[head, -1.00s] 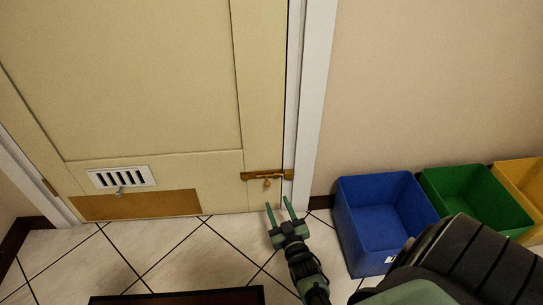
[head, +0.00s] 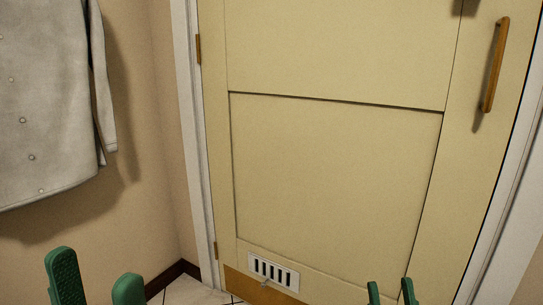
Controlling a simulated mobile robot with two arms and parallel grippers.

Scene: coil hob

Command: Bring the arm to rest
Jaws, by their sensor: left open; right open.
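Both of my grippers show only as green fingertips along the bottom edge of the head view. My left gripper (head: 97,284) is at the bottom left, its two fingers apart with nothing between them. My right gripper (head: 391,293) is at the bottom right, in front of the lower part of the cream door (head: 335,180), open and empty. The arms behind both grippers are out of the picture.
The door has a wooden handle (head: 495,65) at upper right and a white vent (head: 273,271) low down. A pale coat (head: 48,105) hangs on the left wall. A little tiled floor (head: 188,292) shows at the bottom.

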